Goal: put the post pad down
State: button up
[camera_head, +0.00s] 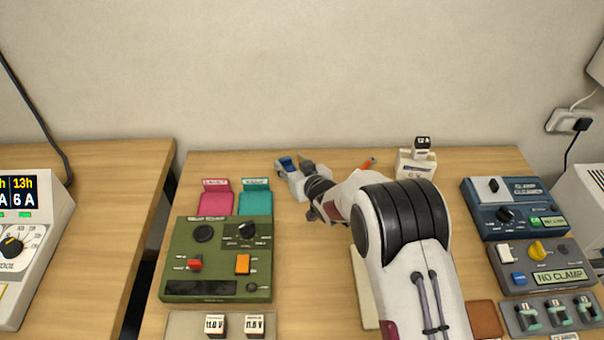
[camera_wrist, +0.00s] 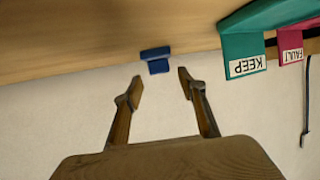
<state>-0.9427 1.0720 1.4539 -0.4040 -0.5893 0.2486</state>
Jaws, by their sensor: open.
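My gripper (camera_wrist: 160,77) is open in the wrist view, with its two fingers apart and nothing between them. A small blue piece (camera_wrist: 156,59) lies just beyond the fingertips, at the table's back edge; I cannot tell for certain that it is the post pad. In the head view a blue piece (camera_head: 287,164) shows beside a small white block at the back of the table, left of the end of my arm. My gripper is mostly hidden there behind my wrist.
Pink (camera_head: 215,203) and teal (camera_head: 255,202) trays stand left, behind a green switch panel (camera_head: 217,262). The teal one reads KEEP (camera_wrist: 246,66), the pink one FAULT (camera_wrist: 293,56). A white stand (camera_head: 416,169) stands back right. Blue (camera_head: 514,209) and grey (camera_head: 543,266) panels line the right.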

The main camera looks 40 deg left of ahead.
jog(key=shift+v, duration=4.1)
